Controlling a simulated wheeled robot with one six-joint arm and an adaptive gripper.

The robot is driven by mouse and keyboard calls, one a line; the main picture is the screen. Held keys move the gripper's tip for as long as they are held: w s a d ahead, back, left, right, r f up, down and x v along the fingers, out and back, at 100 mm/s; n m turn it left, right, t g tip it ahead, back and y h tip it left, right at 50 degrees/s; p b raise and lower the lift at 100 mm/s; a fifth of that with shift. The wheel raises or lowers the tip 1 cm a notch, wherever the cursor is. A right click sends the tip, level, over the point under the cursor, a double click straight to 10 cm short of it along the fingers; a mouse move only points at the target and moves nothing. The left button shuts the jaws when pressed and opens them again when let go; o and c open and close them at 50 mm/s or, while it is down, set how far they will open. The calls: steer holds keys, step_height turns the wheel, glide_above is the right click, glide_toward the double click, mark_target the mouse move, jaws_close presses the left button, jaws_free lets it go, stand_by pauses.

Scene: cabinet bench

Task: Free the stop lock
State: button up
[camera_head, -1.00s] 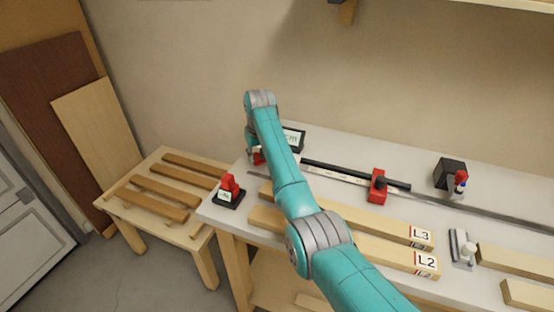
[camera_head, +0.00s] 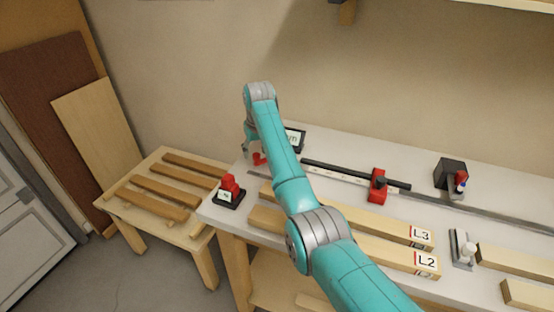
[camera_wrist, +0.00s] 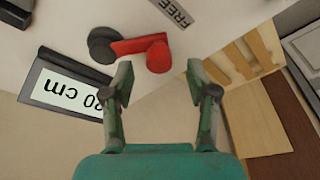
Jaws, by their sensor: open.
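A red lever (camera_wrist: 138,44) with a dark round pivot at one end lies on the bench top in the wrist view. A grey plate marked FREE (camera_wrist: 176,12) lies near its red end. In the head view the lever (camera_head: 260,159) shows small beside my gripper (camera_head: 251,148). In the wrist view my gripper (camera_wrist: 160,78) is open and empty, with its fingertips apart from the lever. A red stop block (camera_head: 378,186) with a dark knob sits on the black scale rail (camera_head: 340,171) to the right.
A display reading 20 cm (camera_wrist: 72,90) stands close to the lever. A red device on a black base (camera_head: 229,191) is at the bench's left corner. Boards marked L3 (camera_head: 390,226) and L2 (camera_head: 395,254) lie in front. A side table (camera_head: 165,158) holds several wooden strips.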

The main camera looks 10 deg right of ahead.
steer(key=shift+r, duration=3.5)
